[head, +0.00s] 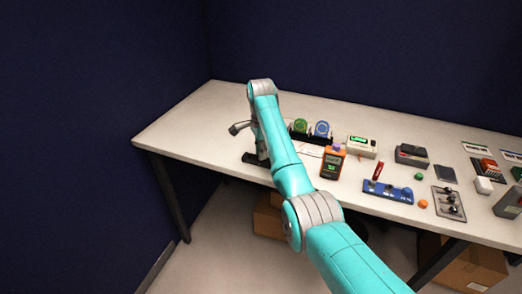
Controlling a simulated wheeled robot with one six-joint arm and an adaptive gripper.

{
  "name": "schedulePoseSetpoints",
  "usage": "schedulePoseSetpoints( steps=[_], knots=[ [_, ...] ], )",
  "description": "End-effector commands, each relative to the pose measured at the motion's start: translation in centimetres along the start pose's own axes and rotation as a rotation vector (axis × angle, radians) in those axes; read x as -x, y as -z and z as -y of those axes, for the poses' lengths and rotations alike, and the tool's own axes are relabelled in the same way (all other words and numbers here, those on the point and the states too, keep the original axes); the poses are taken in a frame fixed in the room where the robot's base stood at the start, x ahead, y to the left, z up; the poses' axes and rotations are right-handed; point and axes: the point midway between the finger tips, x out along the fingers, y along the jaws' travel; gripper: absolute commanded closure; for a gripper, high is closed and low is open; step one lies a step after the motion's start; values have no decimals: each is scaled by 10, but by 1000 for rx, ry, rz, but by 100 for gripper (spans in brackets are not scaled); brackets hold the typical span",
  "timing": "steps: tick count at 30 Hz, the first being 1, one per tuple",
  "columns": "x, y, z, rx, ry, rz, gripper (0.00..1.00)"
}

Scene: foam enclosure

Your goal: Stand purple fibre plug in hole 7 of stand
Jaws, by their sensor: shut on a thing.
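My arm reaches over the left part of the table, and my gripper (262,148) points down beside my forearm, which partly covers it. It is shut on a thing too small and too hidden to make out. A low black block (252,159) lies just under it; it may be the stand, but no holes or numbers can be read. Whether the held thing touches the block cannot be told. A small purple piece (337,147) shows at the top of an orange meter (333,163); I cannot tell whether it is a plug.
Green (300,126) and blue (321,129) spools stand in a black holder behind my forearm. A white box with a green display (361,146) and a blue block with a red upright piece (388,192) lie rightward. The table's left end (190,125) is clear.

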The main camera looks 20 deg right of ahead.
Motion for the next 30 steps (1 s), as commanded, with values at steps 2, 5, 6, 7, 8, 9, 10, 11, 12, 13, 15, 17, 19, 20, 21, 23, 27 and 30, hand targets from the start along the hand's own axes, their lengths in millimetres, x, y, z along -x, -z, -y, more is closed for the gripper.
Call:
schedulePoseSetpoints(
  steps=[2,5,6,7,8,9,10,11,12,13,15,17,19,20,21,23,27,30],
  knots=[
    [-2,0,0,0,0,0,100],
    [-2,0,0,0,0,0,75],
    [-2,0,0,0,0,0,65],
    [-2,0,0,0,0,0,58],
    [-2,0,0,0,0,0,51],
    [-2,0,0,0,0,0,51],
    [-2,0,0,0,0,0,51],
    [-2,0,0,0,0,0,51],
    [-2,0,0,0,0,0,51],
    [-2,0,0,0,0,0,51],
    [-2,0,0,0,0,0,51],
    [-2,0,0,0,0,0,51],
    [2,0,0,0,1,0,51],
    [5,0,1,0,2,0,51],
    [9,0,1,0,3,0,51],
    [18,0,1,0,3,0,51],
    [41,0,1,0,3,0,51],
    [55,0,1,0,2,0,51]
  ],
)
